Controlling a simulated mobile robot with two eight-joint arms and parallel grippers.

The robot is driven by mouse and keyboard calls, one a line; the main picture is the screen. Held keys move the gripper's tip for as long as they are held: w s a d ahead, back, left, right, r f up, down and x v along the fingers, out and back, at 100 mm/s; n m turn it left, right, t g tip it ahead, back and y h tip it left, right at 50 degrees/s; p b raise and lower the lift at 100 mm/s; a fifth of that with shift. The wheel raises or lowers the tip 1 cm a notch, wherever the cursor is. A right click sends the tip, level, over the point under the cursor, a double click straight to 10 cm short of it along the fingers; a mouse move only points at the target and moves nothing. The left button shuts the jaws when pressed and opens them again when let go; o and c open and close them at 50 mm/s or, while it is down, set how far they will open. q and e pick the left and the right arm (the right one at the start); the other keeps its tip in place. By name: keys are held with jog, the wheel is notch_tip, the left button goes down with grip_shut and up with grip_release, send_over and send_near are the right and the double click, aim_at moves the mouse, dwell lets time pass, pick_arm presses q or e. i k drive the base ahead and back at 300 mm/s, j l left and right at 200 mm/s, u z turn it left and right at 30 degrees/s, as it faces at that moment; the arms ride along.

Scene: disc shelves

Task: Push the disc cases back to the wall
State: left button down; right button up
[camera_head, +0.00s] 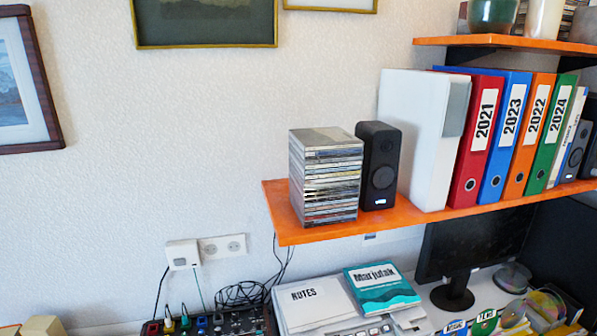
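A tall stack of disc cases (326,178) stands upright on the orange shelf (283,227), near the shelf's left end. The cases are piled flat, with their thin edges facing me, and the stack looks fairly even. A black speaker (379,166) stands just right of the stack, very close to it. The wall (220,110) is behind the shelf; the gap between the stack and the wall is hidden. Neither of my grippers is in view.
A white box (412,135) and ring binders (477,140) in several colours fill the shelf to the right. An upper shelf (500,42) holds pots. Below are notebooks (315,303), a monitor (470,245) and cables. The space left of the shelf is free.

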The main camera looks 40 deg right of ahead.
aim_at(326, 163)
jog(key=z, duration=1.75)
